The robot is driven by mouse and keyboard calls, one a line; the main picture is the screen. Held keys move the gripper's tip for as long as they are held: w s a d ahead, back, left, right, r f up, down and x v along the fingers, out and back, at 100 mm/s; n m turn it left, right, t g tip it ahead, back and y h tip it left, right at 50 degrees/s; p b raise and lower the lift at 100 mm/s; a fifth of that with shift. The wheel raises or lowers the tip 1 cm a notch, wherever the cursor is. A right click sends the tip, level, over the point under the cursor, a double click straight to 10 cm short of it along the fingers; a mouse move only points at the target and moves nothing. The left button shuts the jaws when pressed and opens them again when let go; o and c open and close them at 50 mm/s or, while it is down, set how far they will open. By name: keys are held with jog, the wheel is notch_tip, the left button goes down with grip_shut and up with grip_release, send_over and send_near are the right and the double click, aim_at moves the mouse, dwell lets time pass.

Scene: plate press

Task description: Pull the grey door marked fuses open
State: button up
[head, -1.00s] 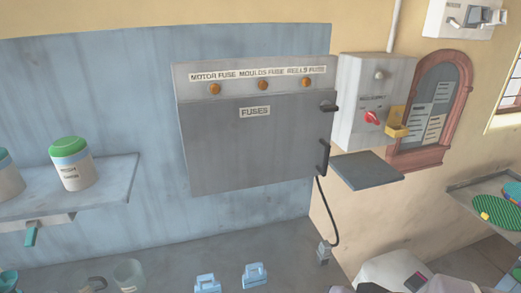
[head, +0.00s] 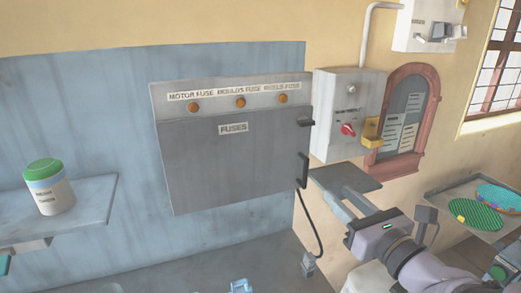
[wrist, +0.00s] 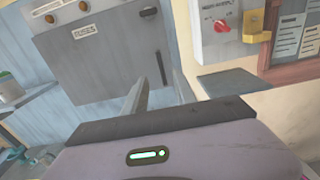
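The grey door (head: 235,165) marked FUSES is closed on its wall box in the head view. Its dark upright handle (head: 303,170) is at the lower right edge, with a dark latch knob (head: 305,122) above it. My gripper (head: 338,192) is to the right of and below the handle, apart from it. In the wrist view the door (wrist: 95,60) fills the upper left. There the handle (wrist: 160,68) shows between and beyond the two parted fingers of my gripper (wrist: 160,88). The gripper is open and empty.
A black cable (head: 312,225) hangs below the handle. A jar (head: 48,188) stands on the left shelf.

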aim_at(308, 165)
jog(key=x, duration=1.3)
jog(key=shift+w+a+f, duration=0.1)
jog(key=shift+w, duration=0.1)
jog(key=shift+w+a+b, duration=0.2)
jog(key=shift+w+b, duration=0.1)
jog(key=shift+w, duration=0.3)
grip_shut()
